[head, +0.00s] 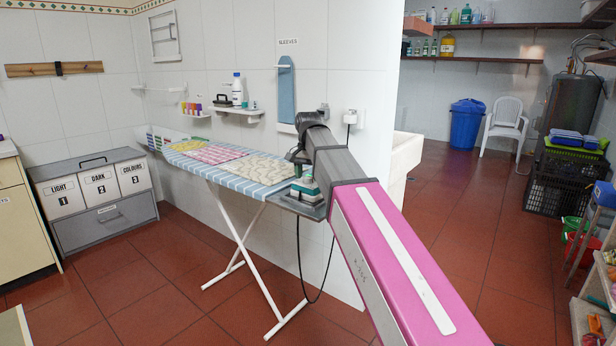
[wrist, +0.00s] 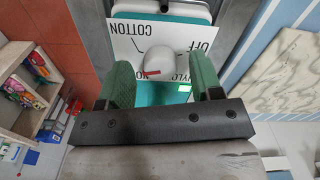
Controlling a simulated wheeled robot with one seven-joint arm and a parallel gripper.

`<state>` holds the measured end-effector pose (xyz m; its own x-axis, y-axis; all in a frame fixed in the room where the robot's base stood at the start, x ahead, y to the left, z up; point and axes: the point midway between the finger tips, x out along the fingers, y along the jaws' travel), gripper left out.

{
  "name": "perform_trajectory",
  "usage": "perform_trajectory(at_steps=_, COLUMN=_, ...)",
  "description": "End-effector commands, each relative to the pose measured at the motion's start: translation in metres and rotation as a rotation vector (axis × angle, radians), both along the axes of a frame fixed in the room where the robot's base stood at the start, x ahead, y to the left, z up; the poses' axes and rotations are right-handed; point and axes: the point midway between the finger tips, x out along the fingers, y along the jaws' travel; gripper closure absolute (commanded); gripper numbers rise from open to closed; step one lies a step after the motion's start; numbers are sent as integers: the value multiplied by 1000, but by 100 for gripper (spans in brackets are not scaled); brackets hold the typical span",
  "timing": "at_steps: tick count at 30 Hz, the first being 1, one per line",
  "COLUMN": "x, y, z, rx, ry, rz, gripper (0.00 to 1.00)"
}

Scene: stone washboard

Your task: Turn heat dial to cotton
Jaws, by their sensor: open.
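The heat dial (wrist: 163,59) is a pale grey knob with a red mark on its lower edge in the wrist view. It sits on a white label plate (wrist: 128,50) printed with COTTON at upper left, OFF at right and a partly hidden NYLO… at lower right. The red mark faces away from the COTTON word. My gripper (wrist: 163,82) is open, its two green fingers on either side of the dial, with visible gaps. In the head view the teal and grey iron (head: 304,187) stands at the board's right end, partly hidden by my arm.
The ironing board (head: 232,167) carries folded cloths. A cord (head: 298,250) hangs below its right end. A white wall (head: 345,90) stands close behind, with a socket (head: 350,117). Red floor is open at right.

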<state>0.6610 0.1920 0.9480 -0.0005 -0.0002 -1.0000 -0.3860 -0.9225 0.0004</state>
Motion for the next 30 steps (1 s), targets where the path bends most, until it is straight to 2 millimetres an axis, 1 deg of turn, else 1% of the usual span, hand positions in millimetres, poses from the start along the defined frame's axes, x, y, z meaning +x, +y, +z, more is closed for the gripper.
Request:
perform_trajectory(at_steps=4, x=0, y=0, z=-6, rx=0, ry=0, rz=0, gripper=41)
perform_trajectory(at_steps=12, x=0, y=0, z=-6, rx=0, ry=-1, rz=0, gripper=41)
perform_trajectory(at_steps=14, x=0, y=0, z=-6, rx=0, ry=-1, rz=0, gripper=60)
perform_trajectory(at_steps=15, x=0, y=0, z=-6, rx=0, ry=0, rz=0, gripper=73)
perform_trajectory(at_steps=16, x=0, y=0, z=-6, rx=0, ry=0, rz=0, gripper=83)
perform_trajectory(at_steps=17, x=0, y=0, z=-6, rx=0, ry=0, rz=0, gripper=90)
perform_trajectory(at_steps=25, x=0, y=0, z=-6, rx=0, ry=0, rz=-17, gripper=90)
perform_trajectory(at_steps=30, x=0, y=0, z=-6, rx=0, ry=0, rz=-82, gripper=90)
